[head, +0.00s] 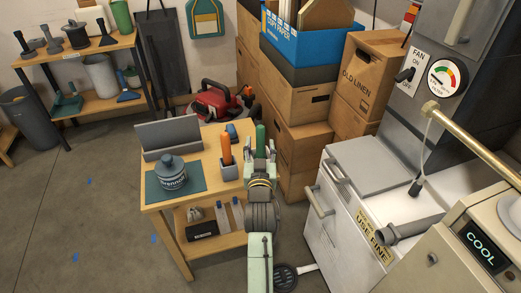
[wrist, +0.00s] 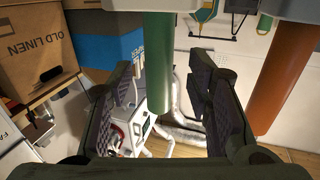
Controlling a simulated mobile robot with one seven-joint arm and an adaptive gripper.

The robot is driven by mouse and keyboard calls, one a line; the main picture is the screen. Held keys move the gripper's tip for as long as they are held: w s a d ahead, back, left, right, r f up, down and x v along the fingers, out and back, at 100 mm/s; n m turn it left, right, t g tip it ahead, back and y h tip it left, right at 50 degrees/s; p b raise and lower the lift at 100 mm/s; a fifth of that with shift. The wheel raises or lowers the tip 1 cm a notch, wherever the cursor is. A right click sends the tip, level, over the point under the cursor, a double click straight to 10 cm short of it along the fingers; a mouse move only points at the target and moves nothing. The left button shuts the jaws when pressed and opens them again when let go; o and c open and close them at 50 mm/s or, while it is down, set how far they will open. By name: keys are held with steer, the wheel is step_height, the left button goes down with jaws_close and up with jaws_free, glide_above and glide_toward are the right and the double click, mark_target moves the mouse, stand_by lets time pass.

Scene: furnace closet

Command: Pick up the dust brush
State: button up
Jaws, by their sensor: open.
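A green upright handle (head: 260,134) and an orange upright handle (head: 226,146) stand at the right side of the small wooden table; the orange one rises from a grey holder (head: 229,170). Their lower ends are hidden, so I cannot tell which is the dust brush. My gripper (head: 259,150) is open at the green handle. In the wrist view, the green handle (wrist: 158,65) reaches between the two open fingers of my gripper (wrist: 165,85), with gaps on both sides. The orange handle (wrist: 279,80) is outside the right finger.
The wooden table (head: 208,186) also bears a labelled grey container (head: 172,176) on a dark mat and a grey upright panel. Cardboard boxes (head: 296,130) stand close behind. A white cabinet (head: 345,215) is at the right. Floor at the left is mostly clear.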

mark_target(261, 144)
steer(key=shift+w, duration=1.5)
steer(key=shift+c, duration=0.2)
jaws_close()
